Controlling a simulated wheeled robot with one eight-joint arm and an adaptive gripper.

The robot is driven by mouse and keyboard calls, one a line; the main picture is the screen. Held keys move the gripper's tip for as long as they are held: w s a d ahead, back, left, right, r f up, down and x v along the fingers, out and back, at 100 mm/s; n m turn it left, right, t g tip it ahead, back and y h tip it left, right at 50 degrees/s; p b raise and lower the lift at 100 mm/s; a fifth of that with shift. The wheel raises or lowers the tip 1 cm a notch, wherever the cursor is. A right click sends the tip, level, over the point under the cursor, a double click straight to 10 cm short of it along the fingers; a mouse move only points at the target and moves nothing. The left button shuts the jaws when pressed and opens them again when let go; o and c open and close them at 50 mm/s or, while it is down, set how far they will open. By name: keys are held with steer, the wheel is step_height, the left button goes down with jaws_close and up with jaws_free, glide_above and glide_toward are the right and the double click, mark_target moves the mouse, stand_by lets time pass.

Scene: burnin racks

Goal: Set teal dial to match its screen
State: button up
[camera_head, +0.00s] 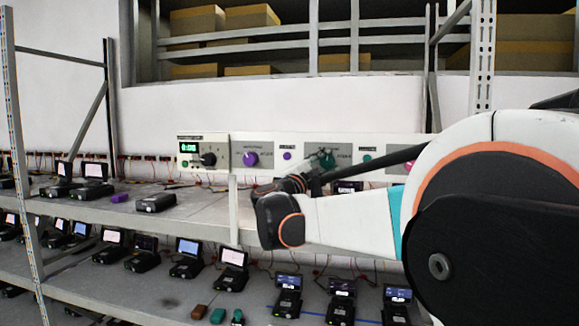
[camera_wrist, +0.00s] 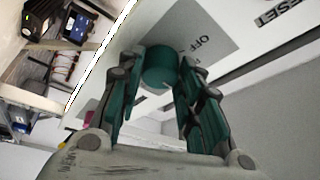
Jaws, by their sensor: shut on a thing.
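The teal dial (camera_wrist: 159,68) is a round knob on a grey plate of the white panel, with the word OFF printed beside it in the wrist view. My gripper (camera_wrist: 161,82) has one finger on each side of the dial and is shut on it. In the head view the teal dial (camera_head: 327,157) is partly hidden by my gripper, and the dial's pointer direction cannot be read. A screen (camera_head: 187,148) with green digits, too small to read surely, sits at the panel's left end.
The panel also carries a black knob (camera_head: 208,159), a purple dial (camera_head: 250,159), a small purple button (camera_head: 287,156) and a small teal button (camera_head: 367,157). Below, the rack shelf (camera_head: 190,215) holds several black devices with screens and loose wires. A white post (camera_head: 233,210) stands under the panel.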

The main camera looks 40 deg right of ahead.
steer(key=shift+m+g+y, duration=0.3)
steer(key=shift+m+g, duration=0.4)
steer(key=shift+m, duration=0.9)
steer(key=o, duration=1.1)
steer(key=shift+r, duration=0.1)
steer(key=shift+c, duration=0.2)
steer(key=v, duration=1.2)
steer(key=shift+s+a, duration=0.1)
